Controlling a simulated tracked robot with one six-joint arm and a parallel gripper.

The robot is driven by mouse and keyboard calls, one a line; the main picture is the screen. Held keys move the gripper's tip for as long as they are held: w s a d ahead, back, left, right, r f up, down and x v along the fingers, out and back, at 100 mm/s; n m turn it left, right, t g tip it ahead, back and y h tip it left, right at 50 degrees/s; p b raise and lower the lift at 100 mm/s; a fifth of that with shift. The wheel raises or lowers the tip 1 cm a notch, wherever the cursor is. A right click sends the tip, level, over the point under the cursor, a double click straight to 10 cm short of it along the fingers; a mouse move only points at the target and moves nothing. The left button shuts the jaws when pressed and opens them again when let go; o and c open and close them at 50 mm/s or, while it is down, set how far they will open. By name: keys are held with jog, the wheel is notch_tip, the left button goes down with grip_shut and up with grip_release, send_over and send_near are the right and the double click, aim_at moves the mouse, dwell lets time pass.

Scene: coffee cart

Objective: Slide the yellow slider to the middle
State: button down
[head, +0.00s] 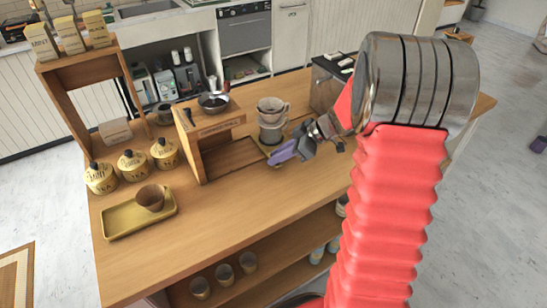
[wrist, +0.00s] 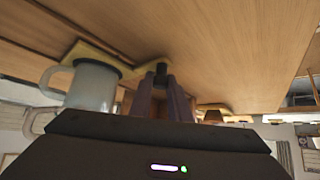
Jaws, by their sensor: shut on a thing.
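The yellow slider (wrist: 132,70) shows in the wrist view as a flat yellow piece by the pale mug (wrist: 92,85), with a dark knob (wrist: 160,72) at its end. My gripper (wrist: 161,88) has its purple fingers close together at this knob and shut on it. In the head view my gripper (head: 284,153) is low over the wooden counter, just in front of the mug (head: 271,132) with a dripper (head: 271,108) on top. There the slider is mostly hidden by the mug and my gripper.
Left of my gripper stands a wooden stand (head: 212,124) with a dark pan (head: 213,101) on top. Farther left are several yellow tea jars (head: 132,164) and a yellow tray (head: 112,219) with a brown cup (head: 151,198). The counter's front (head: 240,215) is clear.

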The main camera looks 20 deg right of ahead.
jog(key=c, duration=1.7)
grip_release()
jog(key=shift+o, duration=0.2)
jog(key=v, duration=1.3)
jog(key=shift+s+d+r, duration=0.2)
jog(key=shift+d+r, duration=0.05)
jog(key=shift+m, duration=0.3)
